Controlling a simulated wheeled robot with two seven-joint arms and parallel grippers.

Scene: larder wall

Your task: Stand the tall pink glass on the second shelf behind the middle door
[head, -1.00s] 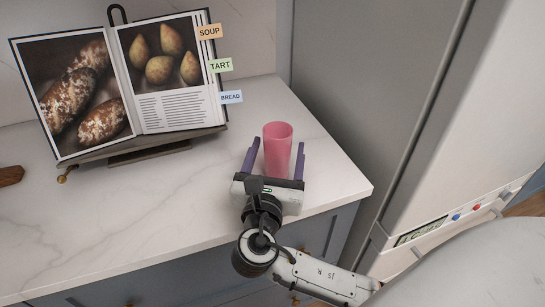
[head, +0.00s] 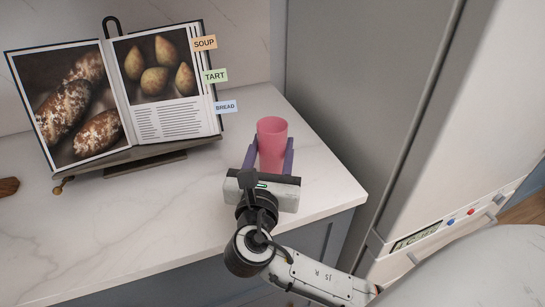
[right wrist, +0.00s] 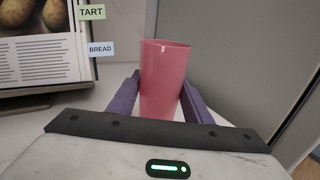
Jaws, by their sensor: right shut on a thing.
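The tall pink glass (head: 272,140) stands upright on the white marble counter near its right end. My right gripper (head: 271,150) is around it, with one purple finger on each side, shut on the glass. In the right wrist view the glass (right wrist: 164,75) rises between the two fingers (right wrist: 160,98), and its foot is hidden behind the gripper body. My left gripper is not in view. No middle door or second shelf can be made out in these views.
An open cookbook (head: 165,120) with tabs stands on a dark stand (head: 130,160) at the counter's left. A tall grey panel (head: 350,80) and a white appliance (head: 470,130) rise to the right. The marble counter (head: 130,220) is clear in front.

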